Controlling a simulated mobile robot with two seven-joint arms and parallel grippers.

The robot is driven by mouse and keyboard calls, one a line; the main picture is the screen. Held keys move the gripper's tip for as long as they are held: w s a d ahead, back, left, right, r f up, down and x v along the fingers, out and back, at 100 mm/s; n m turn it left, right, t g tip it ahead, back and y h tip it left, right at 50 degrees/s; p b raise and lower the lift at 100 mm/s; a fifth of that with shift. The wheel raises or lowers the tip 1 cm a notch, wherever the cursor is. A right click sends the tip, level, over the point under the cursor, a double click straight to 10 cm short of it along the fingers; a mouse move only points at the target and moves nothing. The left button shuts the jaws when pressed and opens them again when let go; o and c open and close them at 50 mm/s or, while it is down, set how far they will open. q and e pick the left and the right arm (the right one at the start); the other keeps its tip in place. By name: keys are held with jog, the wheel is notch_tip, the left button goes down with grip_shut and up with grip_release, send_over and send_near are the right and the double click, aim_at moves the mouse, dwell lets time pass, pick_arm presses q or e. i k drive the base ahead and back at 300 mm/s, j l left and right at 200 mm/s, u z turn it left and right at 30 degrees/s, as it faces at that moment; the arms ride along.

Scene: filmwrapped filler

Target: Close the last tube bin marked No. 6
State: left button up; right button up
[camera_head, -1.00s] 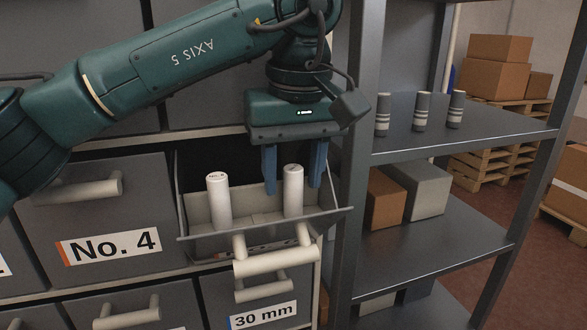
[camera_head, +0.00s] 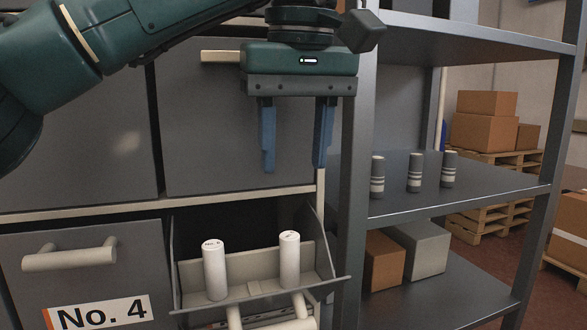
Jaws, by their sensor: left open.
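The open tube bin (camera_head: 262,287) is pulled out of the cabinet, right of the bin marked No. 4 (camera_head: 95,312). Two white tubes stand upright in it, the left tube (camera_head: 214,270) and the right tube (camera_head: 289,260). The left tube's cap bears small print that seems to read No. 6. The bin's handle (camera_head: 270,323) is cut off by the bottom edge; its front label is mostly hidden. My left gripper (camera_head: 295,168) is open and empty, pointing down above the bin, with its blue fingers clear of the tubes. My right gripper is not in view.
A metal shelf rack (camera_head: 450,205) stands right of the cabinet, its post close to the bin. It holds several dark striped cylinders, a cardboard box (camera_head: 384,262) and a grey box (camera_head: 420,248). Closed drawers lie behind the gripper. Pallets with cartons stand at the far right.

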aim_at(256, 292)
jog(key=k, duration=1)
